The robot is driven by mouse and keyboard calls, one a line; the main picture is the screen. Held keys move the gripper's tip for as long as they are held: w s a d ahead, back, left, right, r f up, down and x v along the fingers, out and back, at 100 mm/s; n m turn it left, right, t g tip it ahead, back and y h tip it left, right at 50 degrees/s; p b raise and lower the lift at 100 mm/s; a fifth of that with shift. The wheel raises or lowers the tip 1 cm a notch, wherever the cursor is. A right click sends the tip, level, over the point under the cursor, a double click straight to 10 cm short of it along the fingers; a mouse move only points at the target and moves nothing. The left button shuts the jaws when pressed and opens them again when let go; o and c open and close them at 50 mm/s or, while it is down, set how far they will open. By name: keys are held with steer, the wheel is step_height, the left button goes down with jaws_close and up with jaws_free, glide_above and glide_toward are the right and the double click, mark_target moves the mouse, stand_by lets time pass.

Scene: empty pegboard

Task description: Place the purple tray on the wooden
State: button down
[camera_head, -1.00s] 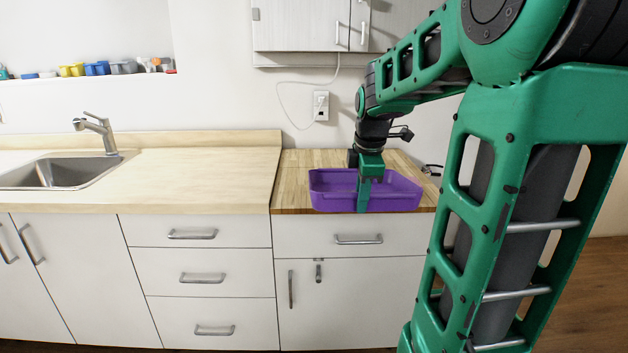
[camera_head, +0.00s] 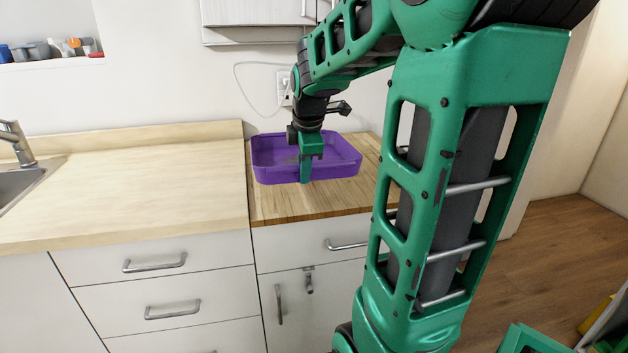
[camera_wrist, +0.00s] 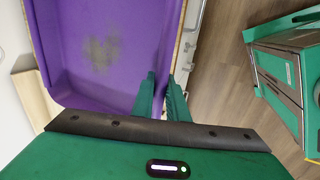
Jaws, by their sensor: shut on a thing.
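The purple tray (camera_head: 273,173) is over the butcher-block wooden counter section (camera_head: 290,206), level and open side up, set back from the front edge. My gripper (camera_head: 305,174) points down and is shut on the tray's near wall. In the wrist view the two green fingers (camera_wrist: 162,90) pinch the wall of the tray (camera_wrist: 115,20), whose floor has a grey smudge. I cannot tell whether the tray's underside touches the wood.
A paler counter (camera_head: 130,180) with a sink (camera_head: 18,180) adjoins on the left and is bare. A wall outlet (camera_head: 284,86) with a white cord is behind the tray. Drawers with handles (camera_head: 155,262) are below. A hanging cabinet (camera_head: 255,20) is above.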

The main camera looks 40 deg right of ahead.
steer(key=shift+w+a, duration=0.2)
steer(key=shift+w, duration=0.25)
steer(key=shift+w+d+f, duration=0.15)
steer(key=shift+w+d, duration=0.05)
steer(key=shift+d, duration=0.05)
steer(key=d+f, duration=0.2)
steer(key=d, duration=0.1)
steer(key=d+f, duration=0.2)
steer(key=d, duration=0.2)
steer(key=d+f, duration=0.2)
steer(key=d, duration=0.1)
steer(key=shift+w+d+f, duration=0.15)
steer(key=shift+d+f, duration=0.2)
steer(key=shift+f, duration=1.95)
steer(key=c, duration=2)
jaws_free()
steer(key=shift+f, duration=0.1)
